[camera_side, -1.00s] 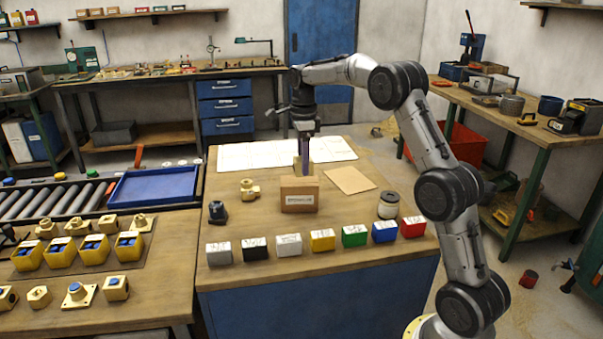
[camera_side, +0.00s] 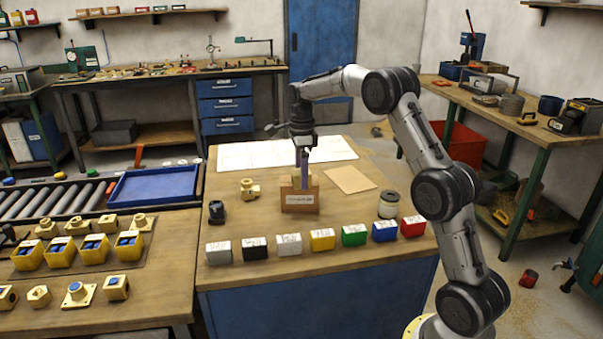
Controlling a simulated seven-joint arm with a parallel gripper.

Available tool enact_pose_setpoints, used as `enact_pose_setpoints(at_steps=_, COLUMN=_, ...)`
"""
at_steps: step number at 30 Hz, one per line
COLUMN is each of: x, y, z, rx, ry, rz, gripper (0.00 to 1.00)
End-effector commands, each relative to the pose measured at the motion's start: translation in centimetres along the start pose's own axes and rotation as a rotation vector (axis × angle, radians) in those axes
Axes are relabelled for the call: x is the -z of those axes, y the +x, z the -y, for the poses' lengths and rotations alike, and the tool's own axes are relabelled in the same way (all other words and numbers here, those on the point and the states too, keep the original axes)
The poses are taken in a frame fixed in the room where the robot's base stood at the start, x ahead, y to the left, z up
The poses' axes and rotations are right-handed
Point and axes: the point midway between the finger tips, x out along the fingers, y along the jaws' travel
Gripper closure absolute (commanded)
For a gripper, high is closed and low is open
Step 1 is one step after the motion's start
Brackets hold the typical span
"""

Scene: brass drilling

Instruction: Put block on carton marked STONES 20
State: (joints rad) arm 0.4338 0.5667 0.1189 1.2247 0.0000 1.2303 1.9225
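My gripper (camera_side: 303,148) points straight down over the small brown cardboard box (camera_side: 300,203) near the middle of the bench. A narrow purple piece (camera_side: 304,172) shows below the gripper and reaches down to the box opening. I cannot tell whether it is held or is part of the gripper, and the fingertips are too small to make out. Small cartons with white tops stand in a row in front: grey (camera_side: 219,253), black (camera_side: 254,248), pale grey (camera_side: 289,244), yellow (camera_side: 322,239), green (camera_side: 354,235), blue (camera_side: 384,231), red (camera_side: 412,227). Their markings are too small to read.
A brass fitting (camera_side: 249,188) and a dark object (camera_side: 217,211) stand left of the box. A jar (camera_side: 388,204) and a flat brown sheet (camera_side: 350,179) are to the right. White sheets (camera_side: 250,155) lie behind. A blue tray (camera_side: 154,186) is at left.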

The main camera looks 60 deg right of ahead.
Motion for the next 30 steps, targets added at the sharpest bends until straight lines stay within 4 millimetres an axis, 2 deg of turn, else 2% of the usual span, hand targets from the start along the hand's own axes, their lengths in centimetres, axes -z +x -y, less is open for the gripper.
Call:
enact_pose_setpoints(at_steps=8, x=0.0, y=0.0, z=0.0, rx=0.0, ry=0.0, rz=0.0, gripper=0.15)
enact_pose_setpoints(at_steps=13, x=0.0, y=-1.2, z=0.1, rx=0.003, ry=0.0, rz=0.001, gripper=0.15)
enact_pose_setpoints(at_steps=17, x=0.0, y=-3.4, z=0.1, rx=0.005, ry=0.0, rz=0.002, gripper=0.15)
enact_pose_setpoints(at_steps=24, x=0.0, y=-8.4, z=0.1, rx=0.005, ry=0.0, rz=0.002, gripper=0.15)
enact_pose_setpoints(at_steps=30, x=0.0, y=-11.2, z=0.1, rx=0.001, ry=0.0, rz=0.0, gripper=0.15)
